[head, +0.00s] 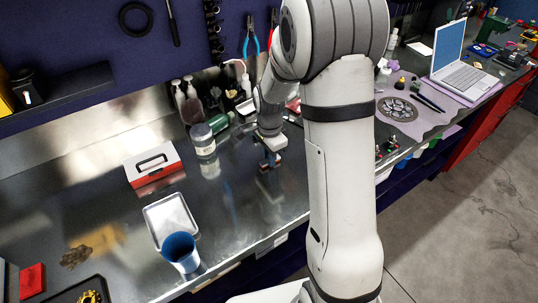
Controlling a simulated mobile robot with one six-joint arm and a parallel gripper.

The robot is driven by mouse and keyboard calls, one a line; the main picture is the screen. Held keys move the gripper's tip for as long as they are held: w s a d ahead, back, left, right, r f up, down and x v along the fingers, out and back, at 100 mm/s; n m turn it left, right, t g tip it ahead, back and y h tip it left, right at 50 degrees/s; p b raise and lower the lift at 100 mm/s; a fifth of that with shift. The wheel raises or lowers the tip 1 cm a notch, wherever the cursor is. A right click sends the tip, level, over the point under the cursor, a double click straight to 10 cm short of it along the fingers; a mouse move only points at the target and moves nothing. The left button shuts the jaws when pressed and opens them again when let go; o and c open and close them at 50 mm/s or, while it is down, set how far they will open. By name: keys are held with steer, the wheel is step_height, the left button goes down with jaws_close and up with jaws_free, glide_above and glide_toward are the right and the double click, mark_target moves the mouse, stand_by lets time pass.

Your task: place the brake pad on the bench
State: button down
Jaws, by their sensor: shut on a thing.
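My gripper (270,161) points down over the steel bench (230,215), near its middle, just right of the clear jar. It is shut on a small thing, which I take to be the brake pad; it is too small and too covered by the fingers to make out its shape. The fingertips are close to the bench top, with a reflection below them. I cannot tell whether the held thing touches the bench. My own arm hides the part of the bench to the right of the gripper.
A red-and-white box (153,168), a metal tray (170,217) and a blue cup (181,251) stand to the left. A clear jar (203,140) and a green bottle (221,123) are behind left. A laptop (462,65) is far right. Bare steel lies in front of the gripper.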

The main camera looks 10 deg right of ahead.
steer(key=shift+f, duration=0.15)
steer(key=c, duration=1.4)
jaws_free()
steer(key=shift+o, duration=0.2)
step_height(320, 180, up, 12)
steer(key=b, duration=0.2)
steer(key=s+r+n+t, duration=0.3)
steer(key=s+n, duration=1.1)
steer(key=s, duration=0.7)
steer(key=shift+s+r, duration=0.2)
steer(key=shift+r, duration=0.45)
steer(key=shift+a, duration=0.1)
